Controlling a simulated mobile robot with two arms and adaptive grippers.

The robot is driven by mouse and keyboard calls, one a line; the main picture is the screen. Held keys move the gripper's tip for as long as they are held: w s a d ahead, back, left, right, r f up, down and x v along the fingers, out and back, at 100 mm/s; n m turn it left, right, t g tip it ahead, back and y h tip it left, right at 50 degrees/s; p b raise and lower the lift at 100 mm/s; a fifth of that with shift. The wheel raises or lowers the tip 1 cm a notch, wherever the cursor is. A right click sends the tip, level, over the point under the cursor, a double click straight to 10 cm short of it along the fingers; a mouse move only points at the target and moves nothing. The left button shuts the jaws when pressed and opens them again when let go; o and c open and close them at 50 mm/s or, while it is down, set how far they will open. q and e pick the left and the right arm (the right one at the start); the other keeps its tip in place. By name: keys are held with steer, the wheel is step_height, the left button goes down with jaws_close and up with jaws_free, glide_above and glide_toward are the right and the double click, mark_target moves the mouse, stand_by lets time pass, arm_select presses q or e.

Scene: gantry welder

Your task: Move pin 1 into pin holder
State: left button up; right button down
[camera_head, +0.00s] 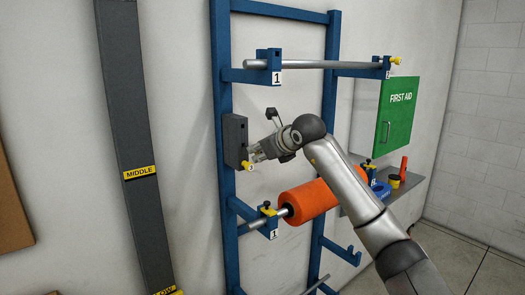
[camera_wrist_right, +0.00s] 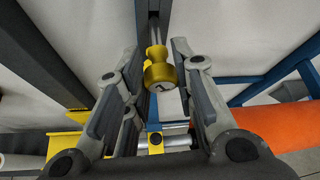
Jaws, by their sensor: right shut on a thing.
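The pin holder (camera_head: 233,130) is a dark grey upright block on the left post of the blue rack. Pin 1 (camera_wrist_right: 160,76) has a yellow knob head with a dark mark and a grey shank. In the right wrist view it sits between the fingers of my right gripper (camera_wrist_right: 158,62), shank pointing at the holder. Its yellow head also shows small at the holder's lower edge in the head view (camera_head: 249,167). My right gripper is shut on it, close in front of the holder. How far the shank is in the holder cannot be told. My left gripper is out of view.
A silver bar (camera_head: 325,64) crosses above. A green first aid box (camera_head: 401,112) and a grey shelf (camera_head: 414,181) with small items are right.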

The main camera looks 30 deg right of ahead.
steer(key=shift+w+a+r+p, duration=0.1)
steer(key=shift+w+p, duration=0.75)
steer(key=shift+w, duration=0.5)
steer(key=shift+w+a+p, duration=0.1)
steer(key=shift+w+p, duration=0.75)
steer(key=shift+w, duration=0.45)
steer(key=c, duration=1.1)
jaws_free()
steer(key=shift+s, duration=0.15)
